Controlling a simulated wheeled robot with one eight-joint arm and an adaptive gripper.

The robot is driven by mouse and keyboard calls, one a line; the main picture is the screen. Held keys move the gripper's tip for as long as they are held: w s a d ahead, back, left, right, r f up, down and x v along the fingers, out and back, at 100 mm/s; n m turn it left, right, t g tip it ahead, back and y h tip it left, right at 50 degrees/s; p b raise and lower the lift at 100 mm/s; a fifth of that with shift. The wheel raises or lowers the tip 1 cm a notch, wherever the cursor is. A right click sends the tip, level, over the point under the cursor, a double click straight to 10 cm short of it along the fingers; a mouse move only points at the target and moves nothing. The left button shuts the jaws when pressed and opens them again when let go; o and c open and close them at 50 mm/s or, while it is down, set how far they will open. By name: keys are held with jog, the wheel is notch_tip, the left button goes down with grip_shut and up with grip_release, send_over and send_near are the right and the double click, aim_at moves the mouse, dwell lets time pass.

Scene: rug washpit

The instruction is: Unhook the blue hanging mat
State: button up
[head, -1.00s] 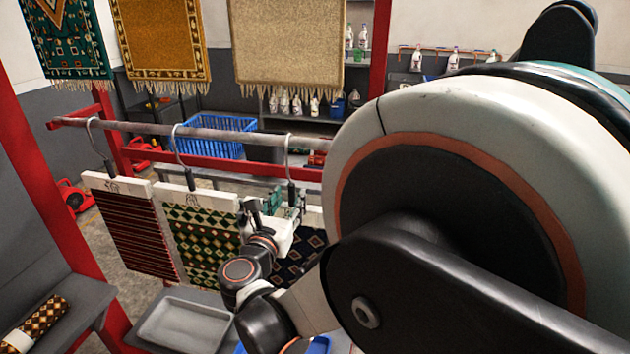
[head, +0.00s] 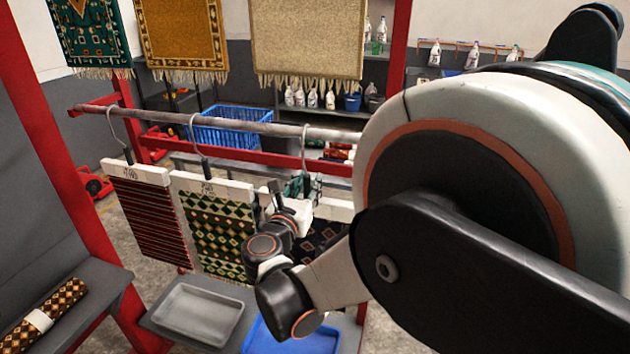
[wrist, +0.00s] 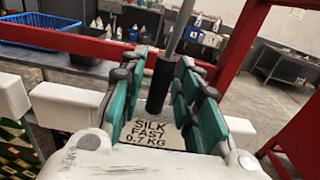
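The blue hanging mat (head: 325,234) is dark navy with a diamond pattern and hangs at the right end of the rail (head: 235,127), partly hidden behind my arm. Its hook (head: 305,142) is over the rail. My gripper (head: 300,188) is at the top of this hanger. In the wrist view, the green finger pads of my gripper (wrist: 160,95) stand on both sides of the hanger's black stem (wrist: 160,84). The fingers look open, with narrow gaps beside the stem. A label below the stem reads "SILK FAST 0.7 KG" (wrist: 152,132).
A red striped mat (head: 150,222) and a green diamond mat (head: 215,232) hang to the left on the same rail. Below are a grey tray (head: 200,313) and a blue tray (head: 285,338). A blue basket (head: 228,130) stands behind the rail. Red posts (head: 60,150) frame it.

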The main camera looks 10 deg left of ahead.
grip_shut()
jog(key=shift+r, duration=0.15)
jog(key=shift+r+p, duration=1.45)
jog(key=shift+r, duration=0.65)
